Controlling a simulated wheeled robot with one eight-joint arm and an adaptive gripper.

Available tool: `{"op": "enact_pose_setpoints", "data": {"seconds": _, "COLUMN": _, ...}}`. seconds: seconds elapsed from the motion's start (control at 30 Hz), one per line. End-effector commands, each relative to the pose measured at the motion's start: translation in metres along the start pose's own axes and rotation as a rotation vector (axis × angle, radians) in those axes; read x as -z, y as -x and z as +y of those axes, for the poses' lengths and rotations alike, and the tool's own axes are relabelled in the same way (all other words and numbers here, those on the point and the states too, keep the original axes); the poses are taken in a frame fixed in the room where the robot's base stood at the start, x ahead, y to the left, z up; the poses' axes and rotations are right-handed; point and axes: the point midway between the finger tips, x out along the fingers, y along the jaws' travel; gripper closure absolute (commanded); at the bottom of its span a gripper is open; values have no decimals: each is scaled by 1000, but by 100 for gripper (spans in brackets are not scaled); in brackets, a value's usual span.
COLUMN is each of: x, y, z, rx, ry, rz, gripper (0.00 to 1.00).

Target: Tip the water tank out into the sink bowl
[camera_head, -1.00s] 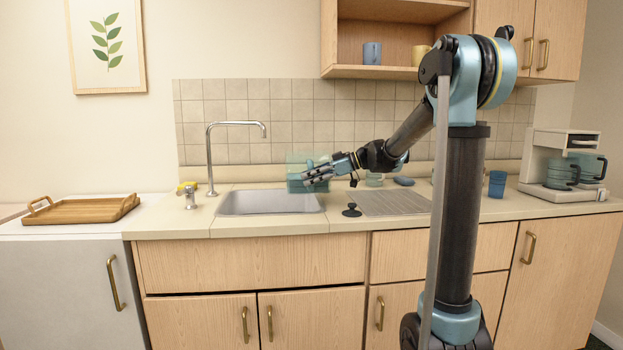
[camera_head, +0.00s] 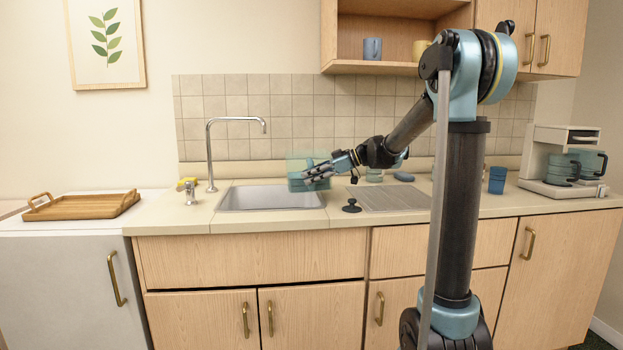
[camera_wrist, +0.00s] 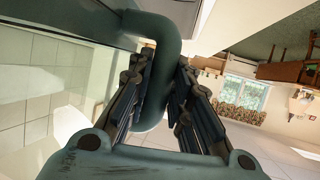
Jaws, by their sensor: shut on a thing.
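The water tank (camera_head: 295,178) is a see-through teal box at the right end of the sink bowl (camera_head: 265,200). My gripper (camera_head: 312,178) is shut on the tank's handle, which also shows between the fingers in the wrist view (camera_wrist: 160,75). The tank looks roughly upright in the head view, over or just behind the bowl's right part; its exact height is hard to tell. Part of the tank is hidden behind my fingers. No water is seen flowing, and the tank's contents cannot be made out.
A tall tap (camera_head: 212,150) stands behind the bowl's left side. A black sink plug (camera_head: 351,206) lies right of the bowl, by the ribbed drainer (camera_head: 393,200). A blue cup (camera_head: 497,180) and a coffee machine (camera_head: 565,165) stand at the right, a wooden tray (camera_head: 80,207) at the left.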

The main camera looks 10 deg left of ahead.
Motion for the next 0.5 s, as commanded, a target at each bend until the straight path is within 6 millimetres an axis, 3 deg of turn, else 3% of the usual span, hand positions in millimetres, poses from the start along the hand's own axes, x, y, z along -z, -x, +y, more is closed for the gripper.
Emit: {"op": "enact_pose_setpoints", "data": {"seconds": 0.5, "x": 6, "y": 8, "z": 2, "rx": -6, "ry": 28, "rz": -109, "gripper": 100}}
